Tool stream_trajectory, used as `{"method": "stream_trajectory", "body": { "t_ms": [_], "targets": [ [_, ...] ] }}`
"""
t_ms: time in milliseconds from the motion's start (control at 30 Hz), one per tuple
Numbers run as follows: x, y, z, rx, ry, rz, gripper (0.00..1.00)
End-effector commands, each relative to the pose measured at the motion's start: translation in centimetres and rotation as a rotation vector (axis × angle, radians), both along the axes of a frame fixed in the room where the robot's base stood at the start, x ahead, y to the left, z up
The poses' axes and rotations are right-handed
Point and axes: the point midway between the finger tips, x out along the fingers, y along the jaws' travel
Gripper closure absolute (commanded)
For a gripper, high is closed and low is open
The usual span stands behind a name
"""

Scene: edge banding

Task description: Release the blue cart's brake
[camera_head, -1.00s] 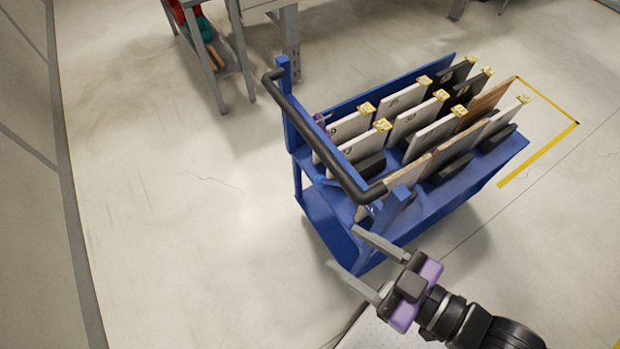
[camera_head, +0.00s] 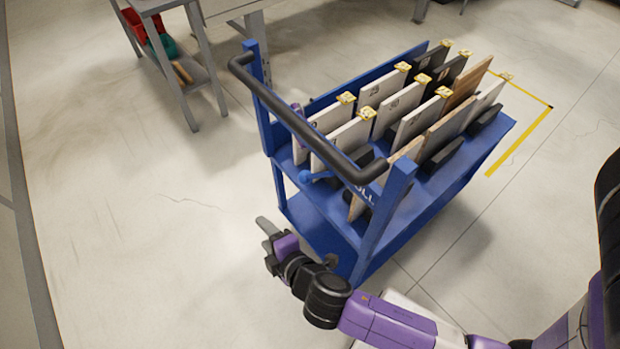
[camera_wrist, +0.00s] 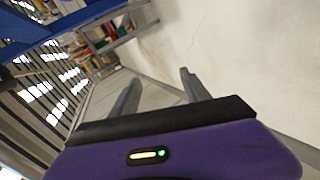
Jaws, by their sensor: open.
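The blue cart (camera_head: 376,243) stands in the middle of the head view, with a black push handle (camera_head: 300,118) across its near-left end. A small blue lever-like part (camera_head: 316,177) sits below the handle; I cannot tell for sure that it is the brake. My gripper (camera_head: 264,226) is left of the cart's near corner post, low beside its end, apart from the lever. In the wrist view my gripper (camera_wrist: 158,78) has its two fingers spread with nothing between them. Blue cart parts (camera_wrist: 70,20) show at the upper left there.
Upright panels (camera_head: 345,140) with yellow tags stand in black holders on the cart. A grey rack (camera_head: 185,70) with red and green items is at the upper left. Yellow tape (camera_head: 518,143) marks the floor at right. The floor left of the cart is clear.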

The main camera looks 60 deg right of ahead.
Motion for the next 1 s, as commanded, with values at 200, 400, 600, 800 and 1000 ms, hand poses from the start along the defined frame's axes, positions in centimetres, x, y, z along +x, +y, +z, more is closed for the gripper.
{"method": "stream_trajectory", "body": {
  "t_ms": [200,400,600,800,1000],
  "targets": [
    [5.2,-6.2,-3.5,-0.606,0.258,-0.125,0.45],
    [4.4,-10.8,-0.2,-1.073,0.589,-0.327,0.45],
    [1.1,-12.3,2.7,-1.281,0.847,-0.463,0.45],
    [0.2,-13.2,3.4,-1.319,0.917,-0.494,0.45],
    [0.6,-16.1,3.3,-1.316,0.917,-0.494,0.45]
  ]
}}
